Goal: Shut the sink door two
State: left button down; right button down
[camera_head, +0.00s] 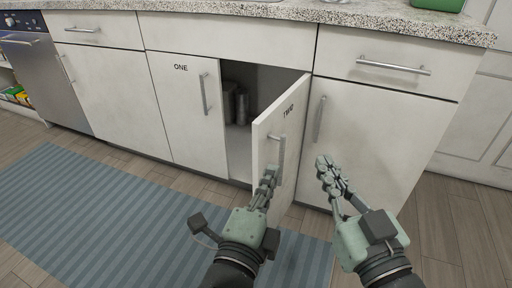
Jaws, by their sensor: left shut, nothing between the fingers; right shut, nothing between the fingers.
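The sink door marked TWO (288,122) stands partly open, swung out from the cabinet with its hinge side at the right. It carries a vertical bar handle (282,152). My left gripper (268,176) is shut and empty, in front of the lower part of the door near the handle; I cannot tell whether it touches. My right gripper (326,165) is shut and empty, to the right of the open door, before the neighbouring cabinet door. The sink door marked ONE (182,110) is closed, left of the opening.
The dark cabinet inside (262,82) holds some grey items (241,106). A speckled countertop (300,12) runs above. A blue striped mat (110,215) lies on the wood floor. A dishwasher (42,80) stands at the left. The floor at the right (460,235) is clear.

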aim_at(262, 143)
pick_arm(q)
jog(key=shift+y, duration=0.4)
jog(key=w, duration=0.3)
jog(key=w+a, duration=0.1)
jog(key=w, duration=0.3)
jog(key=w+a, duration=0.1)
jog(key=w, duration=0.3)
jog(key=shift+f, duration=0.35)
pick_arm(e)
jog(key=shift+s+d+f+g+h, duration=0.15)
jog(key=shift+f+g+h, duration=0.1)
jog(key=shift+f, duration=0.25)
jog(key=shift+s+f+g+h, duration=0.15)
jog(key=shift+f+g, duration=0.1)
jog(key=shift+f, duration=0.2)
